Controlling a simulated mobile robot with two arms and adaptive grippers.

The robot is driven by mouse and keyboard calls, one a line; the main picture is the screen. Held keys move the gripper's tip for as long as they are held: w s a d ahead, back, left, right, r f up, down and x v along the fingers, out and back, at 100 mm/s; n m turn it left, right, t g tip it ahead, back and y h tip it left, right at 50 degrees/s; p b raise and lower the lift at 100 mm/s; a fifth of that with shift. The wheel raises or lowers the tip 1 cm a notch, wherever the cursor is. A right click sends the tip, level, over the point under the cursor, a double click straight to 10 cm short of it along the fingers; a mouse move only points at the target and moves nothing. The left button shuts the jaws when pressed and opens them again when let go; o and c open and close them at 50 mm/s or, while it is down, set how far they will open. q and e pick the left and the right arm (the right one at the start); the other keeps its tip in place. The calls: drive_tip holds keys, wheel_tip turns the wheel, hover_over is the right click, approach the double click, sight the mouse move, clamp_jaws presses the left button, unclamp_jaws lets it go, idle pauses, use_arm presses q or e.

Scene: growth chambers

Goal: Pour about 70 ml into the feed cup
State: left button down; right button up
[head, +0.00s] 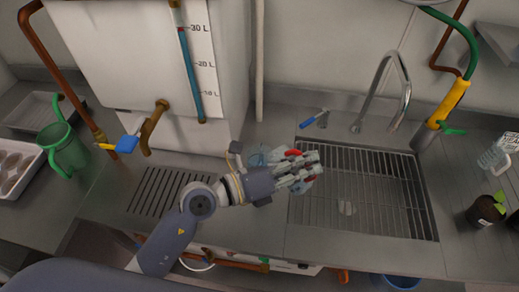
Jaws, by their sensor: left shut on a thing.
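My left gripper (304,171) reaches in from the lower left over the left edge of the sink rack. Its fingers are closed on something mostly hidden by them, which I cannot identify. A clear, bluish round vessel (257,154) shows partly behind the gripper's wrist; I cannot tell if it touches the gripper. A small clear cup (490,160) stands on the counter at the far right. I cannot tell which of these is the feed cup. A green jug (65,150) stands at the left. My right gripper is not in view.
A white tank (130,55) with a level gauge (189,75) and brass tap (153,126) stands above a drain grid (150,190). The sink rack (385,195) lies under a curved faucet (402,75). A dark pot (484,211) stands right.

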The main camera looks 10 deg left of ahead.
use_arm(q)
drive_tip(key=shift+d+f+m+p, duration=0.25)
drive_tip(key=shift+f+m+p, duration=0.25)
drive_tip(key=shift+p, duration=0.15)
drive_tip(key=shift+s+d+f+m+y+p, duration=0.25)
drive_tip(key=shift+f+m+y+p, duration=0.05)
drive_tip(key=shift+f+y, duration=0.1)
drive_tip(key=shift+f, duration=0.15)
idle(0.6)
idle(0.5)
